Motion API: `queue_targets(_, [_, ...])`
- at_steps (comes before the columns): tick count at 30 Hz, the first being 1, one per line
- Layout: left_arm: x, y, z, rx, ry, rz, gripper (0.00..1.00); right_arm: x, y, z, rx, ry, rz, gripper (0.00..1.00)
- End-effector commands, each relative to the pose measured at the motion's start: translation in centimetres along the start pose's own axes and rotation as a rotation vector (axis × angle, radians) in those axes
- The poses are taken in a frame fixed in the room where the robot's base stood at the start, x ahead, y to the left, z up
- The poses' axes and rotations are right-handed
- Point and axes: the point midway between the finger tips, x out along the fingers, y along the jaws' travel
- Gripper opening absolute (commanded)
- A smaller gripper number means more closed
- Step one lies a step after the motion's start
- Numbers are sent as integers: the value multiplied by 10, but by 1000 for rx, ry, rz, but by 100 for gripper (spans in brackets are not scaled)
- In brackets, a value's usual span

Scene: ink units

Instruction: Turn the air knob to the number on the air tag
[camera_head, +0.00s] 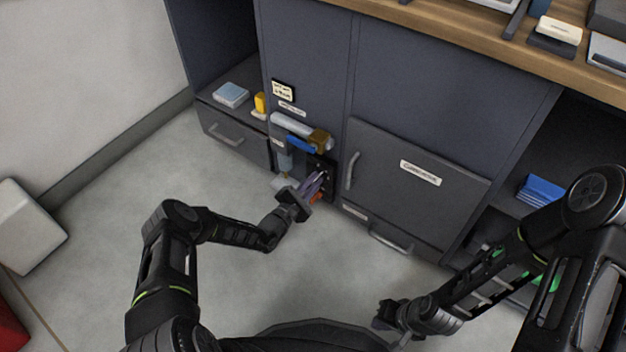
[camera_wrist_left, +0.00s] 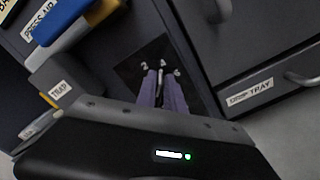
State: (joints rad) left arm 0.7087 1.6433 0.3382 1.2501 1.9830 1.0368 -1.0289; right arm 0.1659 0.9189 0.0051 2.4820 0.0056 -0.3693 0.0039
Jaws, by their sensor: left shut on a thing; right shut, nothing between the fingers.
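My left gripper (camera_head: 314,184) reaches the dark panel (camera_wrist_left: 128,75) low on the grey cabinet. In the left wrist view its two purple fingers (camera_wrist_left: 161,88) are close together over this panel, among small pale marks. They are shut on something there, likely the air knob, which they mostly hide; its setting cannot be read. A small black-framed tag (camera_head: 283,91) with writing too small to read is on the cabinet above; I cannot tell if it is the air tag. My right gripper (camera_head: 380,323) is shut and empty, low over the floor, away from the cabinet.
A blue handle (camera_head: 301,144) and a brown-yellow block (camera_head: 320,140) jut out just above the left gripper. A small orange-red part (camera_head: 317,197) is beside it. A closed door (camera_head: 415,180) and a drawer handle (camera_head: 390,240) are to the right. The floor in front is clear.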

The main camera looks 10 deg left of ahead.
Motion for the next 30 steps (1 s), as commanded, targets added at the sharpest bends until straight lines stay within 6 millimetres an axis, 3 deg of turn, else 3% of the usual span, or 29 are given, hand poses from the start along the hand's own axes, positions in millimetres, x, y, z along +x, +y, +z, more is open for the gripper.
queue_targets(11, [0, -1, 0, 8, -1, -1, 0, 0, 0, 0, 0, 0, 0, 0])
queue_targets(12, [0, -1, 0, 8, -1, -1, 14, 0, 0, 0, 0, 0, 0, 0])
queue_targets(19, [0, -1, 0, 7, 0, -1, 33, 0, 0, 0, 0, 0, 0, 0])
queue_targets(30, [-5, 0, 0, 7, 1, 0, 35, -3, -1, 0, 0, -1, 0, 0])
